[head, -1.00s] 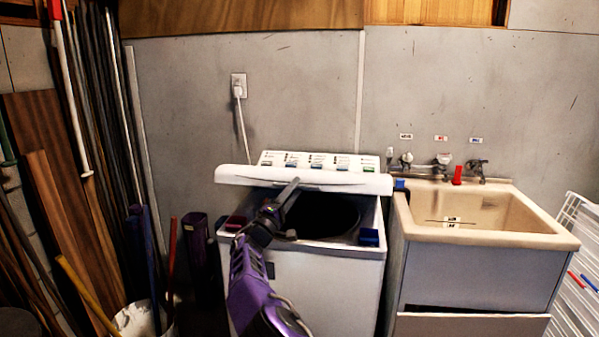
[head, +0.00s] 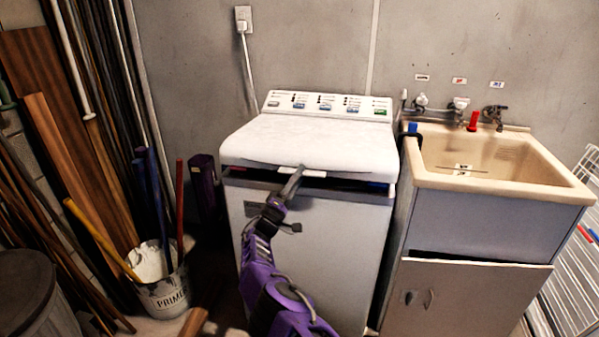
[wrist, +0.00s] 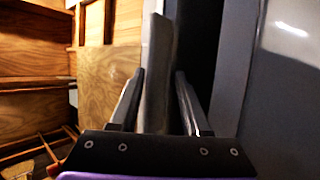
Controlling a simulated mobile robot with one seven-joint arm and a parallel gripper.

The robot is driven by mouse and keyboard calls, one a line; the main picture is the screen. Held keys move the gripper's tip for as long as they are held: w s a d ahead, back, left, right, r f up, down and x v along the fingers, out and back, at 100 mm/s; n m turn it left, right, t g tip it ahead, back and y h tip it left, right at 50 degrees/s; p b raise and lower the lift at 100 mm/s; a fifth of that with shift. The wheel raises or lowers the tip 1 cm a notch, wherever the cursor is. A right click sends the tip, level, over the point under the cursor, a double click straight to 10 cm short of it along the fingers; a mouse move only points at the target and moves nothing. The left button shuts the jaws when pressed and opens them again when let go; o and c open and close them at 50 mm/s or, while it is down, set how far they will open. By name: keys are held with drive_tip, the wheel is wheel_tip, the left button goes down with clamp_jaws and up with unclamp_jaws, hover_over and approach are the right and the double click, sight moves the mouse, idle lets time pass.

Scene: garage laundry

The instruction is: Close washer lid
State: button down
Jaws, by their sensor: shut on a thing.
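The white washer lid (head: 310,143) is swung down low over the washer (head: 320,240), nearly level. A dark gap shows under its front edge, so it is not flush with the body. My gripper (head: 298,172) is at the middle of the lid's front edge, by a small pale tab, with my arm reaching up from below. In the wrist view, my gripper's two fingers (wrist: 155,88) stand on either side of a pale slab (wrist: 157,60), which looks like the lid's edge, shut on it. The tub opening is hidden under the lid.
A beige utility sink (head: 500,170) on a cabinet stands close to the washer's right side. A white primer bucket (head: 165,285) holding poles stands at the left, with boards and pipes leaning on the wall. The space above the lid is clear.

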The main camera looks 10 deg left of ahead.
drive_tip(key=shift+w+d+r, duration=0.1)
drive_tip(key=shift+w+d, duration=0.1)
drive_tip(key=c, duration=0.7)
unclamp_jaws()
drive_tip(key=shift+c, duration=0.2)
drive_tip(key=shift+o, duration=1.1)
drive_tip(key=shift+w, duration=0.15)
drive_tip(key=shift+s+a, duration=0.2)
drive_tip(key=shift+a, duration=0.05)
drive_tip(key=shift+s+a+f, duration=0.15)
drive_tip(key=shift+s+f, duration=0.05)
drive_tip(key=v, duration=1.6)
drive_tip(key=shift+s+f, duration=0.25)
drive_tip(key=shift+f, duration=0.15)
